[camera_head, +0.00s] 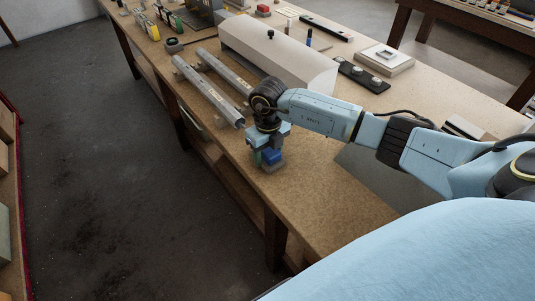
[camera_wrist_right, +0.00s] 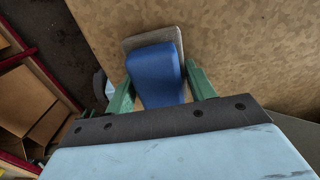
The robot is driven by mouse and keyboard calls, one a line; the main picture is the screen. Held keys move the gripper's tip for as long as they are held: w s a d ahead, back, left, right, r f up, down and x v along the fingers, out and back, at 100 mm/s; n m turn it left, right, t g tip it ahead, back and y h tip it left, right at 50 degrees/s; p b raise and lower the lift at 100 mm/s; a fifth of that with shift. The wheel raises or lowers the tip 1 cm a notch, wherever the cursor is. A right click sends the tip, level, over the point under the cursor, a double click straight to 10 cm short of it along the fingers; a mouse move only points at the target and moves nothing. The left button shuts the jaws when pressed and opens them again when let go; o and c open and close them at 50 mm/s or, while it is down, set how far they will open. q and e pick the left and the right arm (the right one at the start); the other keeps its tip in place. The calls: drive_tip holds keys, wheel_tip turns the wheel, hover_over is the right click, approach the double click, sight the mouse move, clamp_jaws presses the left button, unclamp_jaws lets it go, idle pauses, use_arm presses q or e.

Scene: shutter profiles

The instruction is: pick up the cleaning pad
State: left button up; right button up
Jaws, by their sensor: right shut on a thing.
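The cleaning pad (camera_wrist_right: 155,75) has a blue block-like upper part and a grey-beige base. In the head view the pad (camera_head: 271,157) is under my right gripper (camera_head: 268,150), near the front edge of the workbench. My right gripper points down, with its green fingers on both sides of the blue part, shut on it. In the right wrist view the fingers of the right gripper (camera_wrist_right: 160,88) flank the blue part. The pad's base is at or close to the bench top; I cannot tell whether it touches. My left gripper is not in view.
Two metal profiles (camera_head: 209,92) lie on the workbench (camera_head: 330,190) left of my right gripper. A long white cover box (camera_head: 280,55) stands behind them. The bench near the front right is clear.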

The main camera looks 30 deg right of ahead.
drive_tip(key=shift+c, duration=1.2)
wheel_tip(320, 180, up, 10)
drive_tip(key=shift+r, duration=0.1)
drive_tip(key=o, duration=0.5)
drive_tip(key=c, duration=0.3)
